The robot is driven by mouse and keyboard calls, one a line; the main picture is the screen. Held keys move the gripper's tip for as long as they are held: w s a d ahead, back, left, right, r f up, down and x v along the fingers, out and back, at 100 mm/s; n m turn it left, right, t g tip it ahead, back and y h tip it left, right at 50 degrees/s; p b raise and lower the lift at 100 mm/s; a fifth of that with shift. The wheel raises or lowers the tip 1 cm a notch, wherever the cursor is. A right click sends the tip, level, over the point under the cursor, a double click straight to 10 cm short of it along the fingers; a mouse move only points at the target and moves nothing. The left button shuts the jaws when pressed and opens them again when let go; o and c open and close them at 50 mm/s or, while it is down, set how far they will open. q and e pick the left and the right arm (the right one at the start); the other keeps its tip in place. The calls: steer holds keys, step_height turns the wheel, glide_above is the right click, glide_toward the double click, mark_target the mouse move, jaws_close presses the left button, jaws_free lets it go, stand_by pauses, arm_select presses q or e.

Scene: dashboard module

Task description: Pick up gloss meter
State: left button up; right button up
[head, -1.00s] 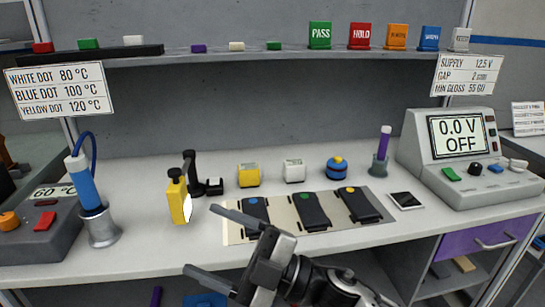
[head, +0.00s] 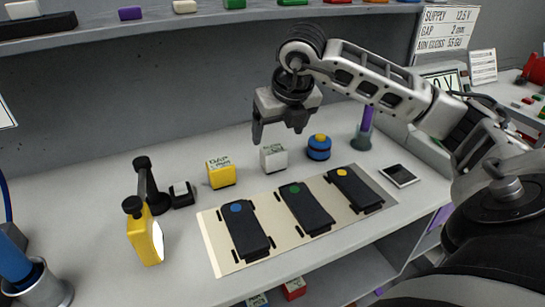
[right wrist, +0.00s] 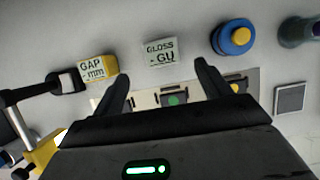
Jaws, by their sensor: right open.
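The gloss meter is a small white block (head: 273,158) on the bench behind the mat. In the right wrist view its face (right wrist: 162,51) reads "GLOSS GU", and it lies ahead of and between my fingertips. My right gripper (head: 280,135) is open and empty, pointing down just above the gloss meter in the head view. Its two black fingers (right wrist: 165,85) show apart in the right wrist view. My left gripper is not in view.
A yellow gap meter (head: 221,173) stands left of the gloss meter, and a blue round device with a yellow top (head: 319,147) stands close on its right. A pale mat (head: 214,240) with three dark modules lies in front. A shelf (head: 90,38) runs along the back.

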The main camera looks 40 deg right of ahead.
mark_target(275, 149)
steer(key=x, duration=0.4)
steer(key=shift+w+f, duration=0.1)
steer(key=shift+f, duration=0.15)
steer(key=shift+p+x, duration=0.55)
steer(key=shift+x, duration=2.15)
steer(key=shift+d, duration=0.15)
steer(key=c, duration=1.2)
